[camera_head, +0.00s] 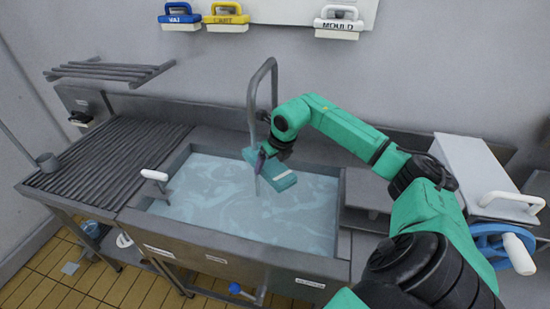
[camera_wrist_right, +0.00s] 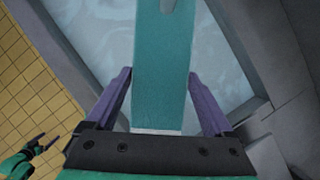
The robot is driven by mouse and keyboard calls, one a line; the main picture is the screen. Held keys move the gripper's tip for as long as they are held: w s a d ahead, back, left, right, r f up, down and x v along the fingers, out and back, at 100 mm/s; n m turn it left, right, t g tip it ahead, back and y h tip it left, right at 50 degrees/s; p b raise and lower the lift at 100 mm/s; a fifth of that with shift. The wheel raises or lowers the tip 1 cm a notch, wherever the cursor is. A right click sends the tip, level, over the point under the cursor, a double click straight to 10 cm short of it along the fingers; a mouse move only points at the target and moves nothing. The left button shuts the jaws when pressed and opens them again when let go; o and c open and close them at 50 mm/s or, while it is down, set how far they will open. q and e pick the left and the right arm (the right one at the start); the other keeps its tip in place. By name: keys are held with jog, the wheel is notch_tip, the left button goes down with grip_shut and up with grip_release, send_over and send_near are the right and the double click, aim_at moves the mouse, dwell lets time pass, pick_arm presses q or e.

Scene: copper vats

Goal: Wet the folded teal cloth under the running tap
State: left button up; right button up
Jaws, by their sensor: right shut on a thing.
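The teal cloth (camera_head: 270,178) is a flat folded pad with a pale end edge, held tilted over the water-filled sink (camera_head: 343,215). My right gripper (camera_head: 266,155) is shut on it; in the right wrist view the purple fingers (camera_wrist_right: 158,78) flank the cloth (camera_wrist_right: 160,98). The grey gooseneck tap (camera_head: 254,95) stands behind the cloth, its spout partly hidden by my right wrist. A pale rounded tip overlaps the cloth's far end in the wrist view. I cannot tell if running water reaches the cloth. My left gripper (camera_wrist_right: 41,141) shows small in the wrist view, empty, fingers apart.
A white-handled lever (camera_head: 154,175) stands at the sink's left rim. A sloped metal box (camera_head: 475,170) and blue wheel (camera_head: 490,240) are at right. Labelled brushes (camera_head: 338,22) hang above.

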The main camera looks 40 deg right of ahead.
jog(key=shift+w, duration=0.1)
dwell(0.4)
jog(key=shift+w+d, duration=0.1)
jog(key=shift+d, duration=0.55)
jog(key=shift+a, duration=0.15)
jog(key=shift+a, duration=0.5)
jog(key=shift+d+b, duration=0.1)
jog(key=shift+b, duration=0.2)
jog(key=shift+d, duration=0.5)
